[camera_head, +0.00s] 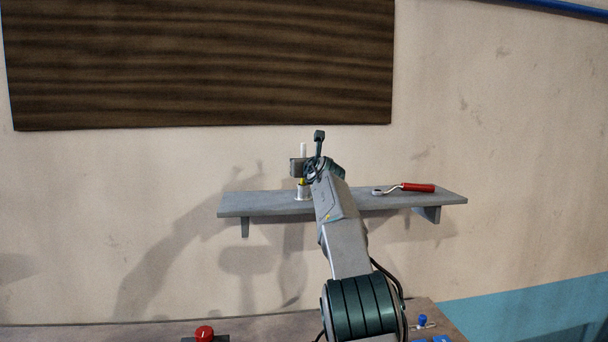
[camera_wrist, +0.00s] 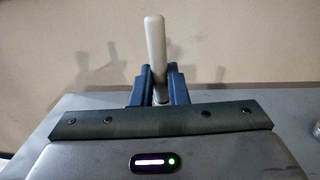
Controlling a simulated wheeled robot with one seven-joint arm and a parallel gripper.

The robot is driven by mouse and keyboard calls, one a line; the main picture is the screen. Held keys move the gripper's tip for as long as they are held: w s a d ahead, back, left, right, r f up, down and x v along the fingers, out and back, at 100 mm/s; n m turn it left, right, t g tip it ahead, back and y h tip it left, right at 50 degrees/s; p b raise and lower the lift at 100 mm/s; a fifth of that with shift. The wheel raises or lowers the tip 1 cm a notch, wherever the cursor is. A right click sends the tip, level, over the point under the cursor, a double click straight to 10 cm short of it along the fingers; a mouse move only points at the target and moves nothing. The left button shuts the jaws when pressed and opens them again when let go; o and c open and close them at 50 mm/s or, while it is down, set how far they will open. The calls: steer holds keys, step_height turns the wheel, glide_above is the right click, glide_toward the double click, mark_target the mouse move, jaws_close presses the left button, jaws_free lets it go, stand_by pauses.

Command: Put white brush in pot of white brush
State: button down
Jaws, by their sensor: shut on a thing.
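The white brush shows as an upright pale handle (camera_head: 303,150) rising above my gripper (camera_head: 300,171) over the left part of the shelf. In the wrist view the handle (camera_wrist: 155,48) stands between the two dark fingers of my gripper (camera_wrist: 158,88), which are shut on it. Its lower end is hidden there. A small whitish pot (camera_head: 303,194) stands on the shelf directly below my gripper. A small yellow and red part (camera_head: 301,182) shows at the pot's top, just under the fingers. I cannot tell whether the brush's lower end is inside the pot.
The grey wall shelf (camera_head: 270,205) also holds a ratchet with a red handle (camera_head: 418,188) at its right. A dark wooden panel (camera_head: 200,65) hangs above. Below are a table with a red button (camera_head: 204,333) and a blue knob (camera_head: 422,320). The shelf's left end is clear.

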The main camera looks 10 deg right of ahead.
steer(key=shift+f+b, duration=1)
steer(key=shift+f, duration=0.85)
steer(key=shift+f, duration=0.15)
steer(key=c, duration=1.4)
jaws_free()
steer(key=shift+c, duration=0.2)
